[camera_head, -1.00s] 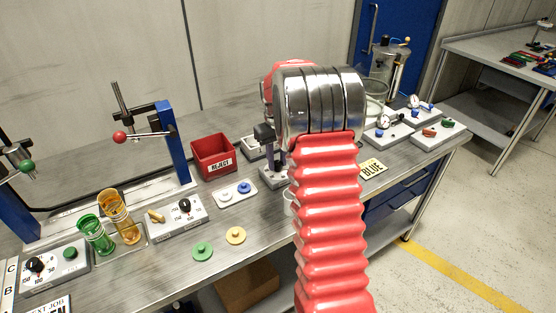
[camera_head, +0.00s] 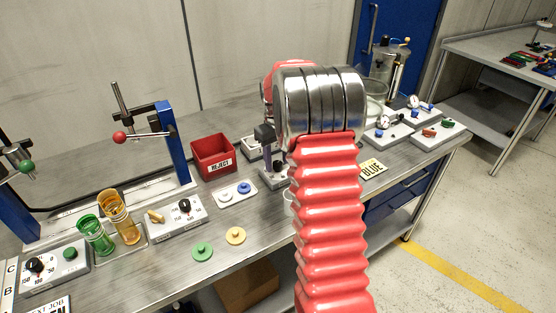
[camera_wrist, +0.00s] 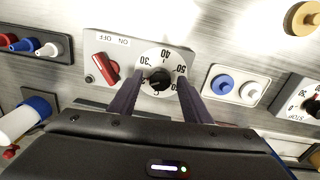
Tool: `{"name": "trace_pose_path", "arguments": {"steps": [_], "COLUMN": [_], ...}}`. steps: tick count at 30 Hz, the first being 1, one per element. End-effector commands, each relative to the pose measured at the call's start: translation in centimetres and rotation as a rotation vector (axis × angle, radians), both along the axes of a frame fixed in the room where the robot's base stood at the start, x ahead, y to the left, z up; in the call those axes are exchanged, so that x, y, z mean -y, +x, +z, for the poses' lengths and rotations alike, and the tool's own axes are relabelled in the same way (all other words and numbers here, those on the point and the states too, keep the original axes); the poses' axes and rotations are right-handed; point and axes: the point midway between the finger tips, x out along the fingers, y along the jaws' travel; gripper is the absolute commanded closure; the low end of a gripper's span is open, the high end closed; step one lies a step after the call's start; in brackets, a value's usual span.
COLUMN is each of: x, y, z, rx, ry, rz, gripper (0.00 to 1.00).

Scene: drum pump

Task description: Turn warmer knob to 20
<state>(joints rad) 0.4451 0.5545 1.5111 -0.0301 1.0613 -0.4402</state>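The warmer box (camera_wrist: 108,45) shows in the wrist view as a grey panel with a white dial and a red ON/OFF switch (camera_wrist: 106,68). The black knob (camera_wrist: 158,80) sits at the dial's middle. Numbers such as 30, 40 and 50 appear upside down around it; the knob's exact setting is too small to read. My gripper (camera_wrist: 160,82) is open, with one dark finger on each side of the knob and visible gaps between. In the head view, my arm hides much of the box; a finger (camera_head: 268,152) stands over it.
A tray with blue and white buttons (camera_wrist: 213,97) lies beside the box. Another dial box (camera_wrist: 294,101) is at the right.

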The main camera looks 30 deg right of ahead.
Motion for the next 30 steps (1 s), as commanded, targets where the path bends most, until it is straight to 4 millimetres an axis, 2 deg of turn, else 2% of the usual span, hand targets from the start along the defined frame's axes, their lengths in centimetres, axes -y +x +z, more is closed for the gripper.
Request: {"name": "trace_pose_path", "arguments": {"steps": [8, 14, 30], "x": [0.0, -0.1, -0.3], "y": [0.0, 0.0, 0.1], "z": [0.0, 1.3, 10.3], "rx": [-0.001, 0.000, 0.001], "ry": [0.001, 0.001, 0.000], "rz": [0.000, 0.000, 0.000], "gripper": [0.55, 0.55, 0.55]}}
